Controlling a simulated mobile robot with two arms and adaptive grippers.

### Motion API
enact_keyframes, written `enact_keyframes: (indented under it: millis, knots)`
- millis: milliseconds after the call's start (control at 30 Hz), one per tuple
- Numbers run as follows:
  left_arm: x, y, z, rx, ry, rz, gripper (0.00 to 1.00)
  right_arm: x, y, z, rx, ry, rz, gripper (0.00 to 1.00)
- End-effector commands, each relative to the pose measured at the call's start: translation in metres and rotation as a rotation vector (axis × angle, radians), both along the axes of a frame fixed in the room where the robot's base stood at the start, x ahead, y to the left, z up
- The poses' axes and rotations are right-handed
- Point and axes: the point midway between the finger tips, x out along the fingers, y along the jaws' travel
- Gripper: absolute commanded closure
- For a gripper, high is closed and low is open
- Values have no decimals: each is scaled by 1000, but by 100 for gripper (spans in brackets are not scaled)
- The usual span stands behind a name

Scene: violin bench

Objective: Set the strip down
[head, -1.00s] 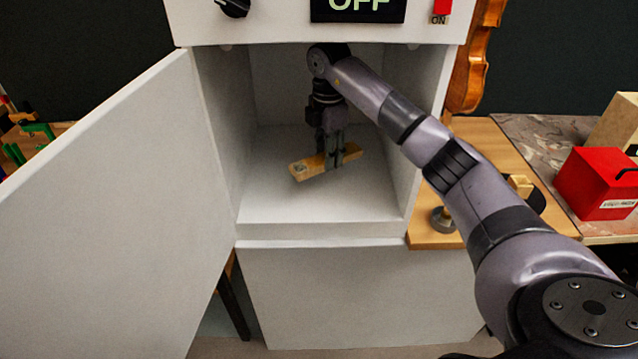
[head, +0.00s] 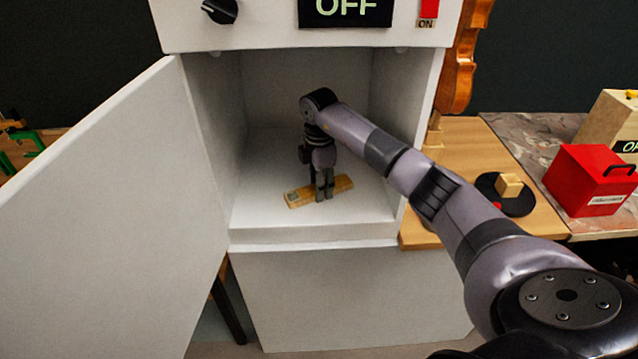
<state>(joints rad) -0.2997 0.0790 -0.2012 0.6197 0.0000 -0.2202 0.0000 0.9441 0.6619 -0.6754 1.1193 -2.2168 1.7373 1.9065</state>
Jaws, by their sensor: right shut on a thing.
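The wooden strip (head: 299,196) is inside the open white cabinet (head: 270,233), low over its floor, lying roughly level and slightly slanted. My right gripper (head: 325,194) points down from above and is shut on the strip near its middle. I cannot tell for sure whether the strip's underside touches the cabinet floor. The fingers hide part of the strip. My left gripper is not in view.
The cabinet door (head: 105,190) stands open on the left. A panel above has a dark knob (head: 220,10) and an OFF display (head: 346,10). On the right are a red box (head: 592,180), a black disc with a wooden block (head: 509,187) and a violin (head: 457,75).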

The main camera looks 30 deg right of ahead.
Motion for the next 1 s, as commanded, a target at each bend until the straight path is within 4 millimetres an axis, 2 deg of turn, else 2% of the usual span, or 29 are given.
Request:
enact_keyframes:
  millis: [267,300,567,867,1000]
  knots:
    - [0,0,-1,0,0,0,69,0,0,-2,0,-1,0,93]
    - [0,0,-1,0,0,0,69,0,0,-2,0,-1,0,62]
    - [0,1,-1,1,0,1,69,0,0,-2,0,-1,0,44]
    - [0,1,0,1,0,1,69,0,0,-1,0,-1,0,43]
    - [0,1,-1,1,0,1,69,1,0,8,-1,-4,0,43]
